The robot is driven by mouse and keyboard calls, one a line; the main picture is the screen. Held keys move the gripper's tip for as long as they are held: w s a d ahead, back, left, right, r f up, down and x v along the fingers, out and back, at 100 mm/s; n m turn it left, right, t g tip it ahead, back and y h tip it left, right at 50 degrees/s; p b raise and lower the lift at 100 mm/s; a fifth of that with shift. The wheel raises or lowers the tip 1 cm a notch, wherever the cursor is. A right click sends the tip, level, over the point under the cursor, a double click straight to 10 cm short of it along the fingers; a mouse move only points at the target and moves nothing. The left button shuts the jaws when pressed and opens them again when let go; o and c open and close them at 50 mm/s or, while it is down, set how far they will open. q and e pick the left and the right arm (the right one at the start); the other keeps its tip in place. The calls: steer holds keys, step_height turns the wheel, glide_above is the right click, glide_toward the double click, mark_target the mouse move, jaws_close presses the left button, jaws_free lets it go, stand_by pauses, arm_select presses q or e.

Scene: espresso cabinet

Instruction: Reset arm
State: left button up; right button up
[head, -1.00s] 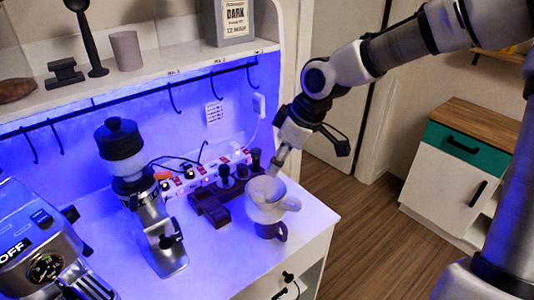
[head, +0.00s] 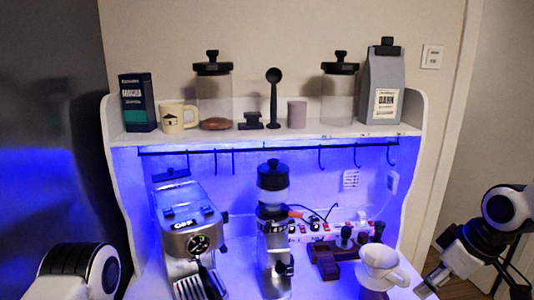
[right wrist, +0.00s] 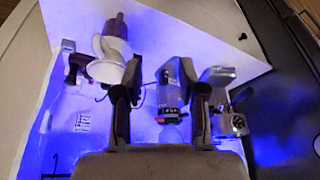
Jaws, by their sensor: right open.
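My right gripper (head: 428,288) is at the lower right of the head view, to the right of a white cup-like vessel with a handle (head: 380,262). In the right wrist view, its two dark fingers (right wrist: 160,100) stand apart with nothing held between them. The white vessel (right wrist: 108,62) shows there beyond the left finger, with a dark cup (right wrist: 116,25) against it. A rounded part of my left arm shows at the lower left of the head view; the left gripper is out of frame.
The espresso machine (head: 188,232) and the grinder (head: 272,215) stand on the cabinet counter. A dark stand with tampers (head: 325,262) and a power strip (head: 310,230) lie beside them. The shelf (head: 300,130) holds jars, a mug (head: 178,117) and coffee packs.

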steer(key=s+a+f+g+h+b, duration=0.1)
steer(key=s+f+g+b, duration=0.2)
steer(key=f, duration=0.9)
steer(key=s+a+f+g+b, duration=0.1)
steer(key=s+f+g, duration=0.35)
steer(key=f, duration=0.75)
steer(key=s+a+f+m+b, duration=0.2)
steer(key=s+a+f, duration=0.1)
steer(key=s+f, duration=0.75)
steer(key=s+a+f+m+b, duration=0.2)
steer(key=s+a+f, duration=0.1)
steer(key=s+f, duration=0.7)
arm_select(q)
step_height(320, 180, down, 8)
steer(key=shift+w+r+p, duration=0.15)
steer(key=shift+w+p, duration=0.15)
arm_select(e)
steer(key=w+f+m+t+h, duration=0.1)
steer(key=w+m+t, duration=0.2)
steer(key=w, duration=0.4)
steer(key=shift+d+f+t, duration=0.2)
steer(key=shift+d+t, duration=0.15)
steer(key=shift+t, duration=0.2)
